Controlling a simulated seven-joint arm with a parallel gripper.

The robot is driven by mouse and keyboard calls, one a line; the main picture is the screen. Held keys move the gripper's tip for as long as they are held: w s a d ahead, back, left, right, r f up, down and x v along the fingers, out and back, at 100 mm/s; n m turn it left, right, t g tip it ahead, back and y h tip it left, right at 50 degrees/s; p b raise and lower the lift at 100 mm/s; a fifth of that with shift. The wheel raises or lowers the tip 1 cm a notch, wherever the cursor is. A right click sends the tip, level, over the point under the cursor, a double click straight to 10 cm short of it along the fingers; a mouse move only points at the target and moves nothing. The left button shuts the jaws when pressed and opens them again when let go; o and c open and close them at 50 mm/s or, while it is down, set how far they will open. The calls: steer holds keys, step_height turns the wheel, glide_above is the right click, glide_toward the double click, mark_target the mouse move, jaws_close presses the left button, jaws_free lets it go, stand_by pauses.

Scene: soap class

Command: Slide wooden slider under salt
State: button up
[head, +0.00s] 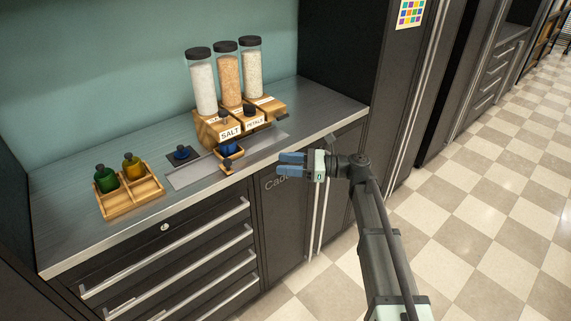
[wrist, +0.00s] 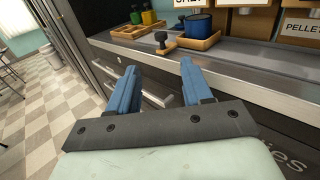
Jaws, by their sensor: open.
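The wooden slider (head: 227,166) is a small tray with a dark knob at its front end, on the grey metal strip along the counter. A blue cup (head: 229,149) stands in it. The slider (wrist: 206,42) and the blue cup (wrist: 199,22) also show in the wrist view, beyond my fingers. The salt dispenser (head: 206,128) is a wooden block with a SALT label, just behind the slider, under a tall jar of white grains. My gripper (head: 278,164) is open and empty, in front of the counter edge and right of the slider, apart from it.
Two more wooden dispensers with jars stand right of the salt; one label reads PETALS (head: 254,123). A wooden crate (head: 119,211) with green and yellow bottles stands at left. A dark pad (head: 172,166) holds a small blue item. The counter's front edge (head: 130,230) lies near my gripper.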

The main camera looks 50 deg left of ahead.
steer(key=d+r, duration=0.2)
steer(key=r, duration=0.1)
steer(key=s+r, duration=0.1)
steer(key=r, duration=0.1)
steer(key=shift+d, duration=0.4)
stand_by(0.7)
